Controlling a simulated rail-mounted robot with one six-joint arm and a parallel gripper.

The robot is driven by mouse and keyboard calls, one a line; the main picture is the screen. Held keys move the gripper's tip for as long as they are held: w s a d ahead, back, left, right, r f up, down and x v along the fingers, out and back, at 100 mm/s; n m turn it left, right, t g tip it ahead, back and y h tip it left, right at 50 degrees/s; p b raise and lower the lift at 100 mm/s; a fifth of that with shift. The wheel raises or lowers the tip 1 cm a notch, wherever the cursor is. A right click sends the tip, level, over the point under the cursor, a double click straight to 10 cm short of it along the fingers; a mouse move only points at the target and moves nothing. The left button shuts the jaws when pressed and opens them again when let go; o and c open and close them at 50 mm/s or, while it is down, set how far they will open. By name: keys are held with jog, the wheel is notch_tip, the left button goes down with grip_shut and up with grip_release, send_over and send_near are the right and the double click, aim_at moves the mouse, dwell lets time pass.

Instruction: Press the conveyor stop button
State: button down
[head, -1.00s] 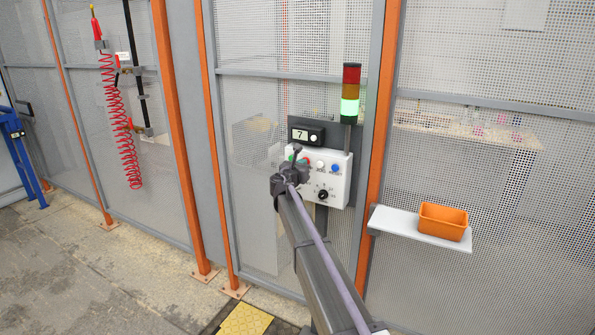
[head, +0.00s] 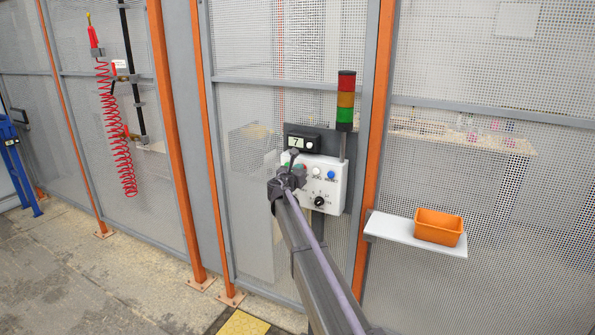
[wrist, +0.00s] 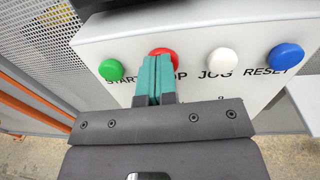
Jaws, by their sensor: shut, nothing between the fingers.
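A white control box (head: 336,198) is mounted on the mesh fence; it fills the wrist view (wrist: 135,36). The red stop button (wrist: 162,51) sits between the green start button (wrist: 111,70) and the white jog button (wrist: 222,61); a blue reset button (wrist: 286,57) is at the right. My gripper (wrist: 153,62) is shut and empty, its teal fingertips over the lower part of the red button; they appear to touch it. In the head view my gripper (head: 294,160) is in front of the box's left side and hides the red button.
A stack light (head: 345,100) stands above the box, with its lamps unlit. A display (head: 305,140) reading 7 is just above the box. An orange bin (head: 438,227) sits on a white shelf (head: 400,233) at the right. A red coiled hose (head: 117,130) hangs at the left.

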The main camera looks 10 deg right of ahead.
jog(key=v, duration=1.4)
